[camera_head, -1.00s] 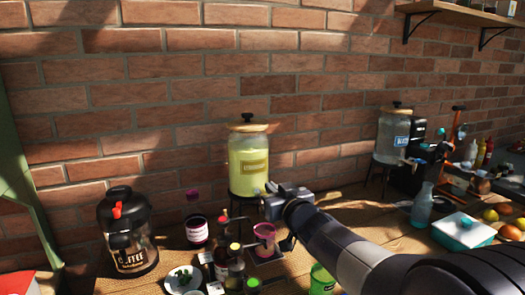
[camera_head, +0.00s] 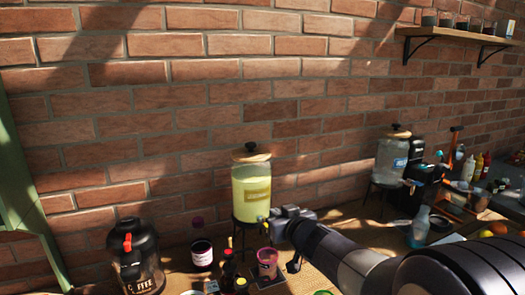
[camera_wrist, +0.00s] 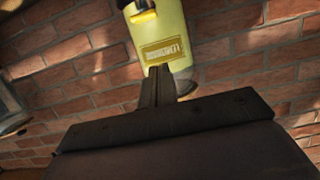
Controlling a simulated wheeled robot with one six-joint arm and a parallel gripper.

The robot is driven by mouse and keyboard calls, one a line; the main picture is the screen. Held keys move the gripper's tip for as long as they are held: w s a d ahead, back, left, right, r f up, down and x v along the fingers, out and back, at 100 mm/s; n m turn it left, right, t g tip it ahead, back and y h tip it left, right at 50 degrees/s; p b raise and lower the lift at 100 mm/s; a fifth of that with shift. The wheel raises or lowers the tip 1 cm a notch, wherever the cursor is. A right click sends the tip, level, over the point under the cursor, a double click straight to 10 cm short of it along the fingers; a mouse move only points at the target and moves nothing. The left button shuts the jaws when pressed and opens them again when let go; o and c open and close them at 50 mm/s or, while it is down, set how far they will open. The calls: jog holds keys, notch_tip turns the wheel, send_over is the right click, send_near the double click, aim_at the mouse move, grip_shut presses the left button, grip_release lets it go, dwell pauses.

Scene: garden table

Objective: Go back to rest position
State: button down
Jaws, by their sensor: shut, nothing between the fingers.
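My gripper (camera_head: 272,228) is shut and empty at the end of my arm, which reaches in from the lower right in the head view. It is held above the table in front of the yellow lemonade dispenser (camera_head: 251,187). In the wrist view the shut fingers (camera_wrist: 157,85) point toward the dispenser (camera_wrist: 160,35), which shows at a tilt with its label. Whether the fingertips touch the dispenser cannot be told. A pink cup (camera_head: 267,262) stands on the table just below my gripper.
A black coffee jug (camera_head: 136,262) stands at the left. Dark bottles (camera_head: 229,268) and a purple-topped jar (camera_head: 201,252) stand near the cup. A clear dispenser (camera_head: 392,158) stands at the right, near a blue bottle (camera_head: 420,226). The brick wall (camera_head: 320,110) is behind, with a shelf (camera_head: 459,37) at upper right.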

jog(key=p+v, duration=0.1)
jog(key=v, duration=0.7)
jog(key=shift+f, duration=0.15)
